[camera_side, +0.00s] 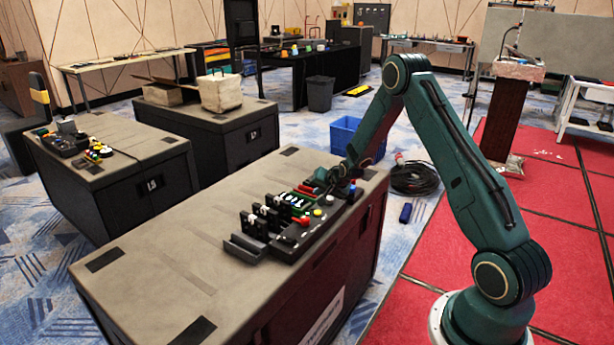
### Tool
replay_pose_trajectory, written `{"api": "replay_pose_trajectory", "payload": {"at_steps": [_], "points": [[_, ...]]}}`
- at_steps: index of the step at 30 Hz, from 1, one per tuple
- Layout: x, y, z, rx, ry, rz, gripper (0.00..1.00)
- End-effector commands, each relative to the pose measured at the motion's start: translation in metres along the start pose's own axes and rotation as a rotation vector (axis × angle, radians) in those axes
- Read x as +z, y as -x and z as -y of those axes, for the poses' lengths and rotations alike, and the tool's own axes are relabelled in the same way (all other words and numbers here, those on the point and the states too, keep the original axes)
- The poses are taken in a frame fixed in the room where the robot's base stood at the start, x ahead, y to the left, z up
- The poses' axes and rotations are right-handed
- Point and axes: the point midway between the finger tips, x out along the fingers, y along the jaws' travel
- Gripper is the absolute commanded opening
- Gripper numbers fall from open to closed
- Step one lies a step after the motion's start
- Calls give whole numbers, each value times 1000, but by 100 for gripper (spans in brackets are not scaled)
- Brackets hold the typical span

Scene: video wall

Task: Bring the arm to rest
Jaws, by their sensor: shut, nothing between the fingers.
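My green arm rises from its base on the red floor at the right and reaches over to the near dark cabinet (185,262). My gripper (318,186) is low over the back end of a black device panel (268,247) on the cabinet top. The gripper is shut and looks empty. It is small in this view, and I cannot tell whether it touches the panel. The panel carries black upright holders, red parts, a red knob (304,221) and a white-yellow button (317,212). A blue part (352,190) stands near the gripper.
Two more dark cabinets (115,170) stand at the left, one with a similar panel, one with a beige box (220,92). A blue crate (345,133) and coiled black cable (414,178) lie on the floor behind. The cabinet top's left part is bare.

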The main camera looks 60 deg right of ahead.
Motion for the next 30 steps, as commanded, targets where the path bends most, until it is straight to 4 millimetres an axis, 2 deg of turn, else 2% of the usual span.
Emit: {"api": "replay_pose_trajectory", "payload": {"at_steps": [8, 14, 20, 30], "points": [[0, 4, 4, -2, 9, 2, 0], [-1, 25, 25, -7, 58, 20, 0], [4, 69, 59, -14, 155, 58, 0], [22, 162, 107, -26, 346, 129, 0]]}}
